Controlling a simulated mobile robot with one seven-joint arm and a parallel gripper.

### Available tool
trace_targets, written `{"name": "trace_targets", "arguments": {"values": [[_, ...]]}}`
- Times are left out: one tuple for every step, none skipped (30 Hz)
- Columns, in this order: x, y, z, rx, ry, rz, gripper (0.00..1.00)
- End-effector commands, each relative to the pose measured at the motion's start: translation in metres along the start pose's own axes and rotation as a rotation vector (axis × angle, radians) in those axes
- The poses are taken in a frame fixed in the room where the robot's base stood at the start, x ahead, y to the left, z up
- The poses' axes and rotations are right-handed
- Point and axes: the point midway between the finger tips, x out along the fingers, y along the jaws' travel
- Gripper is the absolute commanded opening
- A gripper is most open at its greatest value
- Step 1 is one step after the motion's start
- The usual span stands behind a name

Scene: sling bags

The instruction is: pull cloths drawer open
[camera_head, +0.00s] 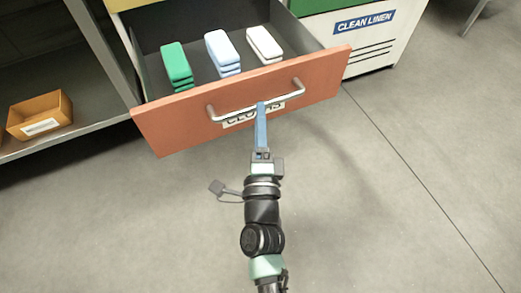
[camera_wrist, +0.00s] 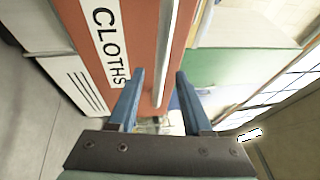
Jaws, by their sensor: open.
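The cloths drawer (camera_head: 170,124) has an orange-red front and stands well open, with its inside showing in the head view. Its silver bar handle (camera_head: 286,97) runs across the front above a white label that is partly covered by my fingers. In the wrist view the label reads CLOTHS (camera_wrist: 110,45) and the handle (camera_wrist: 165,45) runs down between my two blue fingers. My gripper (camera_head: 261,105) is at the middle of the handle, and it also shows in the wrist view (camera_wrist: 159,74). It is open, with a gap to either side of the bar; contact cannot be told.
Green (camera_head: 176,62), light blue (camera_head: 222,50) and white (camera_head: 264,42) stacks of folded cloths lie in the drawer. A white CLEAN LINEN unit (camera_head: 378,45) stands to the right. A small orange-brown bin (camera_head: 40,115) sits on a shelf at left. The grey floor in front is clear.

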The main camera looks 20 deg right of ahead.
Motion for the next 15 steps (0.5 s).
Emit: {"name": "trace_targets", "arguments": {"values": [[-0.012, 0.000, 0.000, -0.001, -0.002, 0.003, 0.50], [-0.018, 0.000, 0.000, -0.001, -0.002, 0.004, 0.50], [-0.027, 0.000, 0.001, -0.001, -0.003, 0.005, 0.50], [-0.033, 0.000, 0.001, -0.002, -0.003, 0.004, 0.50], [-0.039, 0.000, 0.001, -0.001, -0.003, 0.005, 0.50], [-0.046, 0.000, 0.001, -0.001, -0.003, 0.004, 0.50], [-0.052, 0.000, 0.001, 0.000, -0.003, 0.004, 0.50], [-0.057, 0.000, 0.001, -0.001, -0.003, 0.005, 0.50], [-0.063, -0.001, 0.001, -0.002, -0.003, 0.003, 0.50], [-0.068, -0.001, 0.001, -0.001, -0.003, 0.003, 0.50], [-0.072, -0.001, 0.001, -0.001, -0.003, 0.003, 0.50], [-0.077, 0.000, 0.001, 0.000, -0.002, 0.003, 0.50], [-0.080, 0.000, 0.001, 0.000, -0.003, 0.003, 0.50], [-0.083, 0.000, 0.001, 0.000, -0.002, 0.002, 0.50], [-0.086, -0.001, 0.001, 0.000, -0.002, 0.001, 0.50]]}}
